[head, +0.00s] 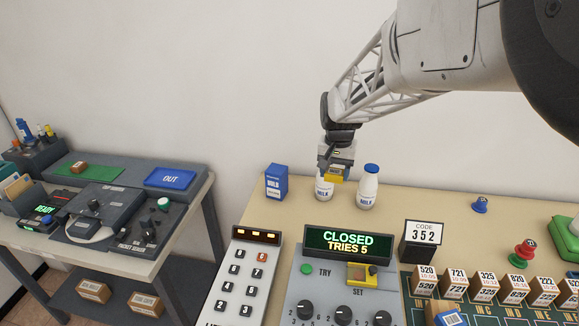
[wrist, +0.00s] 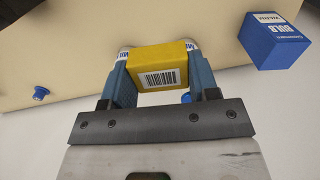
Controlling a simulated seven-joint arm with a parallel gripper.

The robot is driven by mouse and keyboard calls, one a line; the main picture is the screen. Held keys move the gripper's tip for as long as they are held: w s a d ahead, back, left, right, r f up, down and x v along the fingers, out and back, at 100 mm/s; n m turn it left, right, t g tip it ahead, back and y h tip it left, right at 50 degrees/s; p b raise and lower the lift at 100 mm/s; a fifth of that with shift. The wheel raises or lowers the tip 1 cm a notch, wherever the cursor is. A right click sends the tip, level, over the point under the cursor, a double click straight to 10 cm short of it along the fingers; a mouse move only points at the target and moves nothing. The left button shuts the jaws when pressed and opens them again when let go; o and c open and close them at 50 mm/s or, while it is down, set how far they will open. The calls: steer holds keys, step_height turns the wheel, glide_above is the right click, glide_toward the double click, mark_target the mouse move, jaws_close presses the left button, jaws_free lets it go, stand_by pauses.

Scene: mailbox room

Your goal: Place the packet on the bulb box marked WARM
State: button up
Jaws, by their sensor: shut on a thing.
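My gripper (head: 337,162) is shut on a yellow packet (head: 335,177) and holds it above the table, by the milk bottles. In the wrist view the packet (wrist: 158,70) sits between the two blue fingers and shows a white barcode label. A blue bulb box (head: 276,182) stands upright on the table, left of my gripper in the head view. The wrist view shows the bulb box (wrist: 273,38) at the upper right, apart from the packet. "BULB" can be read on it; its smaller marking is too small to read surely.
One milk bottle (head: 368,186) stands right of the gripper; another (head: 324,187) is partly hidden behind the packet. A keypad (head: 246,275) and a "CLOSED TRIES 5" panel (head: 347,243) lie in front. A code sign (head: 422,240) stands right. Table around the bulb box is clear.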

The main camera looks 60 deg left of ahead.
steer(key=s+a+n, duration=0.1)
steer(key=s+a, duration=0.4)
steer(key=s, duration=0.7)
steer(key=shift+s+a+f, duration=0.25)
steer(key=shift+a+f, duration=0.05)
steer(key=shift+a, duration=0.05)
steer(key=shift+a, duration=0.1)
glide_above(277, 168)
steer(key=shift+s+d+f, duration=0.35)
steer(key=shift+d+f, duration=0.1)
steer(key=shift+f, duration=0.25)
steer(key=shift+a, duration=0.1)
steer(key=shift+w+a+f, duration=0.1)
steer(key=shift+w+a, duration=0.05)
steer(key=shift+a, duration=0.05)
steer(key=shift+a+f, duration=0.1)
steer(key=shift+f, duration=1.6)
steer(key=shift+f, duration=0.2)
steer(key=o, duration=0.9)
